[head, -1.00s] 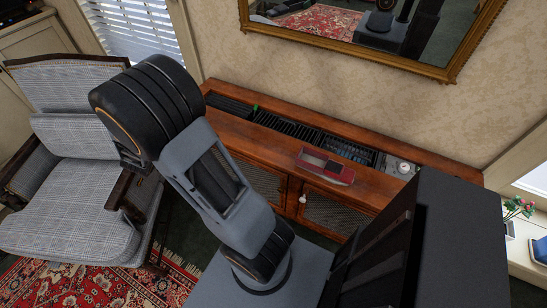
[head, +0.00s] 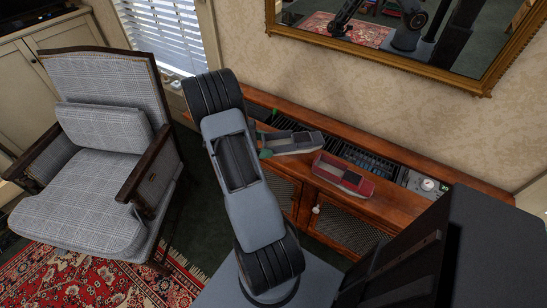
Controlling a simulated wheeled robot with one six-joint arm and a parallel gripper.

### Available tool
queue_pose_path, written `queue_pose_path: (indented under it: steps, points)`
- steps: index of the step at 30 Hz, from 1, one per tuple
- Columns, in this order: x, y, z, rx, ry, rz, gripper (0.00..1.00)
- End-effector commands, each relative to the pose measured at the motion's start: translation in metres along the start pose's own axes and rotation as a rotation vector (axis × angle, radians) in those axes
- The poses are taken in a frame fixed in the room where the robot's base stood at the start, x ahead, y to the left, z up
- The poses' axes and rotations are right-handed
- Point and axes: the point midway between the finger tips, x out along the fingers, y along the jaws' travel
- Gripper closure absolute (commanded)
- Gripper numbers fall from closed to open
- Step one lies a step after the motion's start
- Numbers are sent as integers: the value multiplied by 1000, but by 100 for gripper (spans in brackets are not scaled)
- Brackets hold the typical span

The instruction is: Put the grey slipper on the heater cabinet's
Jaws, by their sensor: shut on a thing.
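The grey slipper (head: 291,142) shows just right of my arm, over the left part of the wooden heater cabinet's top (head: 393,211). I cannot tell whether it touches the top or hangs slightly above it. My gripper (head: 265,152) is mostly hidden behind my arm; a small green part shows at the slipper's left end, and it is shut on the slipper. A red slipper (head: 343,176) lies on the cabinet top to the right of the grey one, with a small gap between them.
A dark grille (head: 366,158) runs along the back of the cabinet top, with a white knob (head: 428,184) at its right end. A gilt-framed mirror (head: 480,82) hangs above. A checked armchair (head: 90,190) stands left, on a red patterned rug (head: 110,270).

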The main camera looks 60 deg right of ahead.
Motion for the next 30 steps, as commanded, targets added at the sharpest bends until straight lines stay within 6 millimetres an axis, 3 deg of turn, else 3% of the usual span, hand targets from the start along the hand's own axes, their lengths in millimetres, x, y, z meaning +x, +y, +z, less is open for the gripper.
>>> queue_pose_path:
  steps: [3,11,19,30]
  points:
    - [7,0,-16,-2,-1,1,46]
    - [12,0,-30,-1,0,2,46]
    - [24,0,-59,-1,0,3,46]
    - [25,0,-64,0,0,4,46]
